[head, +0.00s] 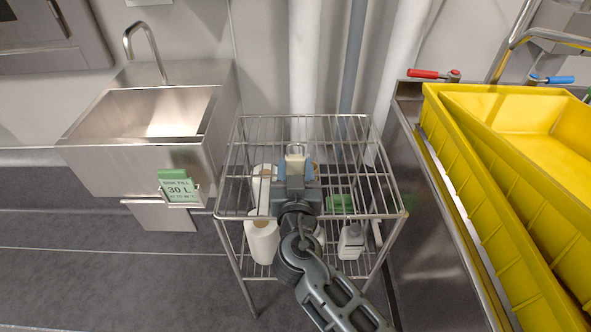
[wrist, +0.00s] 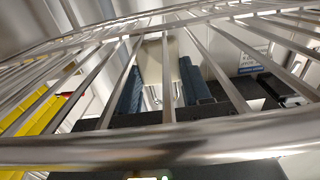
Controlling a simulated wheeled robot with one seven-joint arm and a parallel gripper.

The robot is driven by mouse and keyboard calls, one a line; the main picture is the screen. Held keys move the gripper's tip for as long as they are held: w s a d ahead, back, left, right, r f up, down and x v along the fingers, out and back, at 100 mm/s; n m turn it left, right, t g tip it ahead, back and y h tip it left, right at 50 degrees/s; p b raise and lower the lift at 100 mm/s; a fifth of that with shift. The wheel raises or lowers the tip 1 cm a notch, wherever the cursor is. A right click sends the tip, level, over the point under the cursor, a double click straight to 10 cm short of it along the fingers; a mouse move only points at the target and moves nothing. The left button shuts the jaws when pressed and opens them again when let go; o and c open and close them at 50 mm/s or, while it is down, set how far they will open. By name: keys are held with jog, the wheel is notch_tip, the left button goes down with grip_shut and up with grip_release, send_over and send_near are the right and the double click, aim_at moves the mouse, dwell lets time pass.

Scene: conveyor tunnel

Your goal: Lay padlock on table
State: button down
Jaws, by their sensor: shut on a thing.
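My gripper (head: 296,172) is over the wire rack (head: 240,143) in the head view, its blue fingers shut on a pale cream thing (head: 295,152). I take this for the padlock, though its shape is mostly hidden. In the wrist view, the cream padlock (wrist: 153,62) is between the blue fingers of my gripper (wrist: 165,92). Bars of the wire rack (wrist: 200,140) cross in front of it there. I cannot tell whether the padlock touches the rack. No other table shows clearly.
White rolls (head: 262,240) and a white bottle (head: 351,241) stand on the lower shelf. Yellow crates (head: 510,190) fill the steel bench at right. The rack top looks otherwise clear.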

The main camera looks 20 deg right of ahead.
jog(key=shift+f+b, duration=0.2)
jog(key=shift+b, duration=0.15)
jog(key=c, duration=0.5)
grip_release()
jog(key=shift+r, duration=0.1)
jog(key=shift+r+p, duration=0.15)
jog(key=shift+p, duration=0.2)
jog(key=b+v, duration=0.1)
jog(key=v, duration=1.1)
jog(key=shift+b, duration=0.3)
